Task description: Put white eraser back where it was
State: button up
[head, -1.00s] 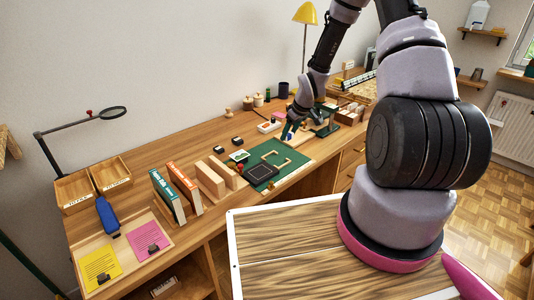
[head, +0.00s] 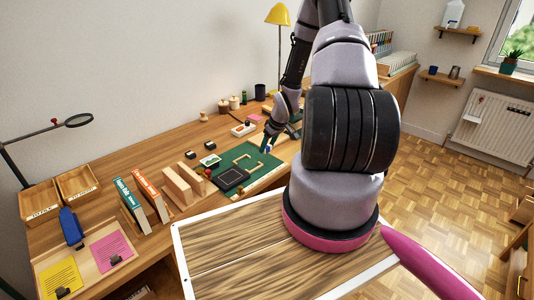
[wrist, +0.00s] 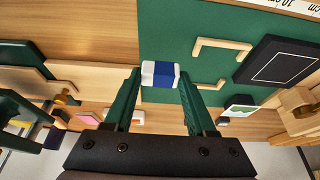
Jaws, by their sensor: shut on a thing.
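The white eraser (wrist: 160,74) with a blue band sits between the tips of my gripper (wrist: 160,76) in the wrist view. My gripper's green fingers are shut on it, one on each side. In the head view my gripper (head: 268,144) is over the far right part of the green mat (head: 262,178), and only a small blue and white bit of the eraser shows. The mat carries two wooden corner brackets (wrist: 222,46), which lie to the right of the eraser in the wrist view. I cannot tell whether the eraser touches the surface below.
A black square pad (head: 231,178) lies on the mat. Wooden blocks (head: 183,184), upright books (head: 147,195) and a blue stapler-like object (head: 71,228) stand to the left. Bare desk (head: 110,160) lies at the back left.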

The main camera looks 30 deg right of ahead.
aim_at(269, 150)
jog(key=shift+f, duration=1.7)
jog(key=shift+f, duration=0.2)
jog(key=o, duration=1)
jog(key=shift+o, duration=0.2)
